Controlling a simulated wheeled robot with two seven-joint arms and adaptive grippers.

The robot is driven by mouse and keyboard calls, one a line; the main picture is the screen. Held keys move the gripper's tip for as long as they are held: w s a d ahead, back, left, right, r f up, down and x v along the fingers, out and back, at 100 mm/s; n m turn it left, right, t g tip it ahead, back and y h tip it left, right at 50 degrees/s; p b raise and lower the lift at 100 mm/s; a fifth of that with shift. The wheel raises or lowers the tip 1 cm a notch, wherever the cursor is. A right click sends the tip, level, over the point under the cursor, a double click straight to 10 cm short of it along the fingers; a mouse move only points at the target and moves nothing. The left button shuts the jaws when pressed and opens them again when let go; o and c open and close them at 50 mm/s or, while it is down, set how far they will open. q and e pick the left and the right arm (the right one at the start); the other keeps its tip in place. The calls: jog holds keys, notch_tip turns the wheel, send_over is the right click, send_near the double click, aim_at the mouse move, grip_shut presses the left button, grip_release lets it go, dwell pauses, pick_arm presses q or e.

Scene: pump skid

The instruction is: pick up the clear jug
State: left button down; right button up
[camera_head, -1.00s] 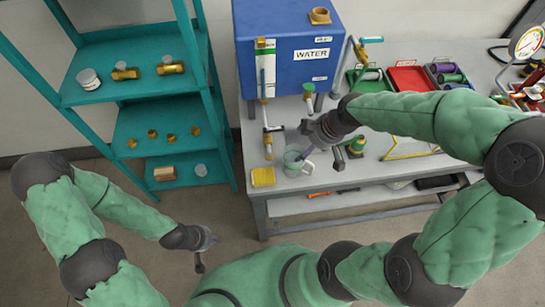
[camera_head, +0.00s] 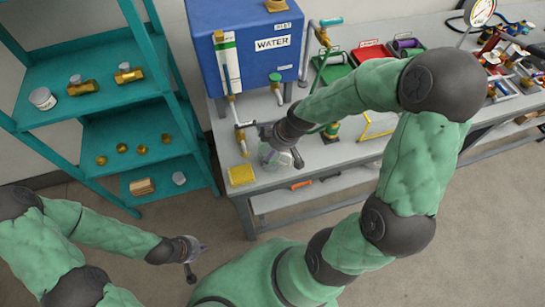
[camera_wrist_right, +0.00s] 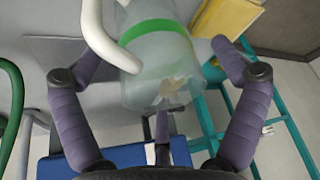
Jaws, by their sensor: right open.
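The clear jug (camera_head: 272,160) stands near the front left corner of the bench, partly hidden by my right gripper (camera_head: 282,149). In the right wrist view the jug (camera_wrist_right: 160,75) has a green band and a pale handle. My right gripper (camera_wrist_right: 157,60) is open, with its purple fingers spread on both sides of the jug. I cannot tell whether any finger touches it. My left gripper (camera_head: 194,261) hangs over the floor left of the bench, empty, with its fingers apart.
A yellow sponge (camera_head: 241,175) lies just left of the jug. The blue water tank (camera_head: 250,60) with its pipes and valves stands behind. A teal shelf (camera_head: 75,115) is at the left. Red (camera_head: 371,52) and green trays lie at the back.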

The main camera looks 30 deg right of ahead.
jog(key=shift+f, duration=0.1)
jog(key=c, duration=1.1)
